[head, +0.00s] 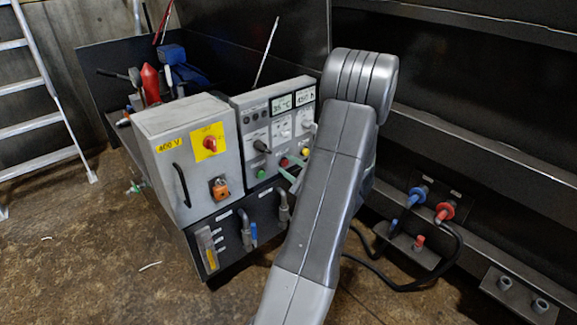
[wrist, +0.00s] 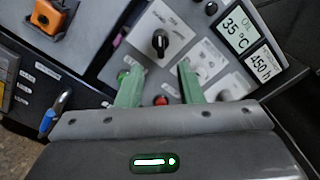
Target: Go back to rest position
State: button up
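My gripper (wrist: 158,88) shows in the wrist view with its two green fingers apart and nothing between them. It is in front of the control panel (wrist: 105,72), close to a black rotary knob (wrist: 160,42) and a red button (wrist: 161,100). A green button (wrist: 122,76) is beside the left finger. In the head view my grey arm reaches toward the panel (head: 262,133) and hides its right part. A green finger shows there near the red and green buttons. I cannot tell whether the fingers touch the panel.
The grey 400 V cabinet (head: 187,160) with its red switch and orange padlock (head: 220,188) stands left of the panel. Blue (head: 416,196) and red (head: 445,212) hose couplings are on the right. A ladder (head: 35,90) leans at far left. Floor at front left is mostly clear.

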aim_at(268, 152)
jog(key=b+x, duration=0.2)
jog(key=x, duration=1.1)
jog(key=shift+w+a+f, duration=0.1)
jog(key=shift+w+a, duration=0.1)
jog(key=shift+w, duration=0.05)
jog(key=shift+w+p, duration=0.15)
jog(key=shift+p, duration=0.45)
jog(key=shift+m, duration=0.3)
jog(key=shift+b, duration=0.35)
